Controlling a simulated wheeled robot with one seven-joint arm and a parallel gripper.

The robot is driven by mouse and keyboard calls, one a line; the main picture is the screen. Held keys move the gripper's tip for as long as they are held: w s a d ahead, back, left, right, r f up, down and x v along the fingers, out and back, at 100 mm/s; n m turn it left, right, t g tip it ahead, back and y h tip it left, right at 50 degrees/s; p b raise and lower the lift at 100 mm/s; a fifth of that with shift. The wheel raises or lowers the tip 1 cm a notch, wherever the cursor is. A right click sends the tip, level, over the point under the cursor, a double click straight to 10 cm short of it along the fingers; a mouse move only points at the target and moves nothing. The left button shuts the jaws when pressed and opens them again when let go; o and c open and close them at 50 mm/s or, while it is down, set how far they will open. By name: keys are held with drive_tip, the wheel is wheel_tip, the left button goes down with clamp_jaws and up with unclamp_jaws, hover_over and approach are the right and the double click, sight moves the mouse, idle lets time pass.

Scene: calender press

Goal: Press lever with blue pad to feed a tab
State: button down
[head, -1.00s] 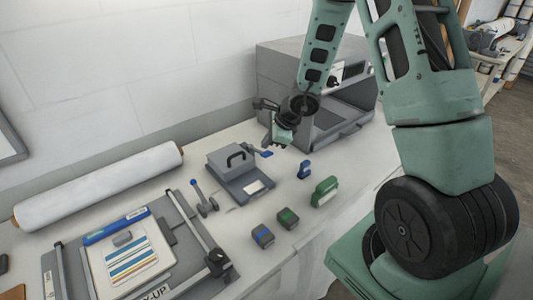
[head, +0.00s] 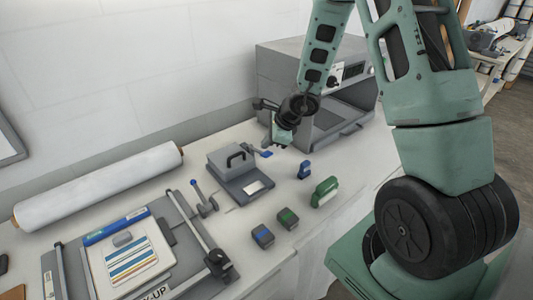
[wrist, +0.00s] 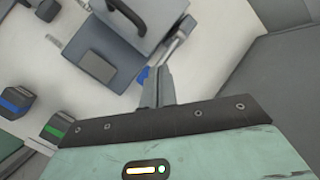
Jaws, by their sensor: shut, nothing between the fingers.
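The grey press (head: 238,180) with a black handle stands on the white bench near the wall. Its lever with a blue pad (head: 265,153) sticks out on the right side. In the wrist view the blue pad (wrist: 143,76) shows just left of my fingertips and is partly hidden by them. My gripper (head: 284,146) is shut and empty, pointing down beside the pad. The fingers also show in the wrist view (wrist: 158,78). I cannot tell whether they touch the pad.
A large grey oven-like machine (head: 285,62) stands close behind my gripper. A white roll (head: 100,185) and a cutting board lie left.

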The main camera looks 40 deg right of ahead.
sight(268, 153)
drive_tip(key=shift+f, duration=0.2)
idle(0.3)
drive_tip(key=shift+s+f+b, duration=0.1)
drive_tip(key=shift+f+b, duration=0.2)
drive_tip(key=shift+b, duration=0.45)
drive_tip(key=shift+s+f+b, duration=0.2)
drive_tip(key=shift+f+b, duration=0.45)
drive_tip(key=shift+b, duration=0.2)
drive_tip(key=shift+s+f+b, duration=0.15)
drive_tip(key=shift+f+b, duration=0.45)
drive_tip(key=shift+b, duration=0.2)
idle(1.3)
drive_tip(key=shift+r, duration=0.15)
idle(0.4)
drive_tip(key=shift+w+r+p, duration=0.25)
drive_tip(key=shift+r+p, duration=0.45)
drive_tip(key=shift+r, duration=0.15)
drive_tip(key=shift+w+r+p, duration=0.2)
drive_tip(key=shift+r+p, duration=0.5)
drive_tip(key=shift+r, duration=0.1)
drive_tip(key=r+p, duration=0.2)
drive_tip(key=w+r+p, duration=0.1)
drive_tip(key=r+p, duration=0.1)
drive_tip(key=r, duration=0.1)
drive_tip(key=shift+w, duration=0.1)
drive_tip(key=shift+f, duration=0.1)
